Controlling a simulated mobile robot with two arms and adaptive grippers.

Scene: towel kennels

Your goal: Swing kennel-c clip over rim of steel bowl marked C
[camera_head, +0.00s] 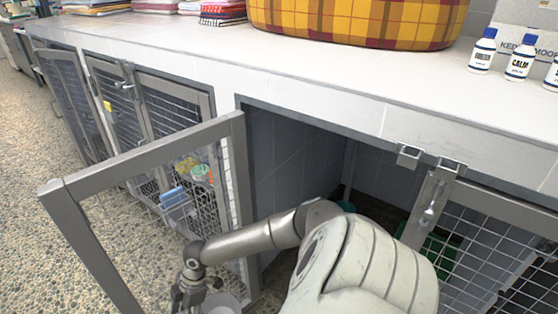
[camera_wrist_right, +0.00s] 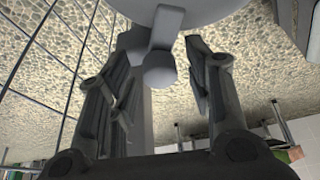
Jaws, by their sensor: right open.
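A pale grey steel bowl (camera_head: 222,303) shows at the bottom edge of the head view, low by the open kennel door (camera_head: 140,160). It is cut off, and no letter C is visible. My right gripper (camera_head: 188,292) is beside the bowl's left side. In the right wrist view the bowl (camera_wrist_right: 225,12) fills the top. A grey clip (camera_wrist_right: 160,65) with a rounded knob lies against it, between the fingers of my right gripper (camera_wrist_right: 160,50). The fingers are open, with gaps on both sides of the knob. I cannot tell whether the clip is over the rim. My left gripper is out of view.
The open kennel (camera_head: 290,150) is dark inside, behind my right arm. A wire-mesh door (camera_head: 490,250) stands to its right. The white counter (camera_head: 300,85) above holds a plaid bed (camera_head: 360,20) and bottles (camera_head: 520,58). Pebbled floor (camera_head: 40,200) is clear at left.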

